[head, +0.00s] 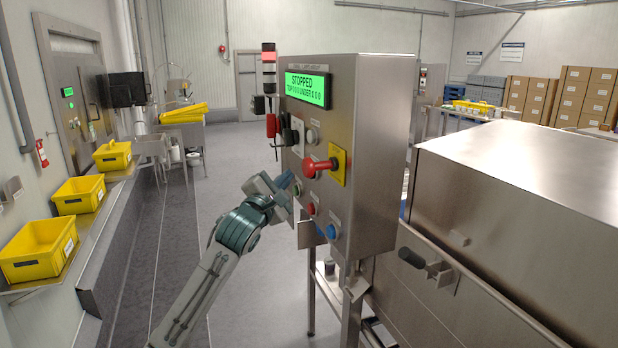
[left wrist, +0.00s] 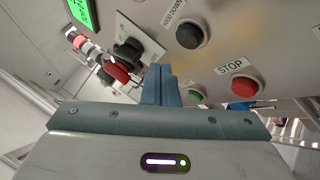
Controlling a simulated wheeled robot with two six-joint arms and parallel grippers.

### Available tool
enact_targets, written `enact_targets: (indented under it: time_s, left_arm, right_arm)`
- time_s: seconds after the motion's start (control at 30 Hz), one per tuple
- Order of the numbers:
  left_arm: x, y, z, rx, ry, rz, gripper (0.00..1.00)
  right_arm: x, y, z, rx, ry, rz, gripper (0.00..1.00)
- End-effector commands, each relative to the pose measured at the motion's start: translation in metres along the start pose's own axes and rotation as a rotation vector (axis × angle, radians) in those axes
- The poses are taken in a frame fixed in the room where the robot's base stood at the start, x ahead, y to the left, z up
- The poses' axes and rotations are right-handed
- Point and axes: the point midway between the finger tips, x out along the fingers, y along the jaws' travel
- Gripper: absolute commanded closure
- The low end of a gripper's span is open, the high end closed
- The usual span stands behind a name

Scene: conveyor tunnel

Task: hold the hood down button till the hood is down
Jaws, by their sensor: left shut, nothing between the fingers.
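The steel control box (head: 380,150) stands mid-view in the head view, its screen (head: 306,87) reading STOPPED. In the left wrist view the black button labelled HOOD DOWN (left wrist: 192,32) is on the panel, up and right of my fingertips. My left gripper (head: 284,182) is at the panel front, shut and empty; its blue fingers also show in the left wrist view (left wrist: 162,84). They are beside the button, not over it in that view; I cannot tell whether they touch the panel. A large steel cover (head: 520,180), probably the hood, is at the right. My right gripper is out of view.
A red STOP button (left wrist: 244,87) and a green button (left wrist: 195,97) are close to my fingers. A red handle on a yellow plate (head: 338,165) juts from the panel. Yellow crates (head: 40,250) line the left wall. The floor (head: 225,165) left of the box is clear.

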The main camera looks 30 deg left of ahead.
Motion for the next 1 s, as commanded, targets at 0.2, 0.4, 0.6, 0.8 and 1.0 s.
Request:
enact_targets:
  time_s: [0.2,0.4,0.6,0.8,1.0]
  left_arm:
    - [-0.015,0.008,-0.012,0.003,0.0,0.0,1.0]
    - [-0.018,0.013,-0.013,-0.001,0.0,-0.001,1.0]
    - [-0.018,0.013,-0.013,-0.001,0.0,-0.001,1.0]
    - [-0.018,0.013,-0.013,-0.001,0.0,-0.001,1.0]
    - [-0.018,0.013,-0.013,-0.001,0.0,-0.001,1.0]
  right_arm:
    - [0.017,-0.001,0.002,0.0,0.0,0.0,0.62]
    - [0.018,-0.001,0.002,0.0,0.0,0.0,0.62]
    - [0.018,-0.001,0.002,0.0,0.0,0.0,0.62]
    - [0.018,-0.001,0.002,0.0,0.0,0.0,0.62]
    - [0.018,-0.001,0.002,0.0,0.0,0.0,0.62]
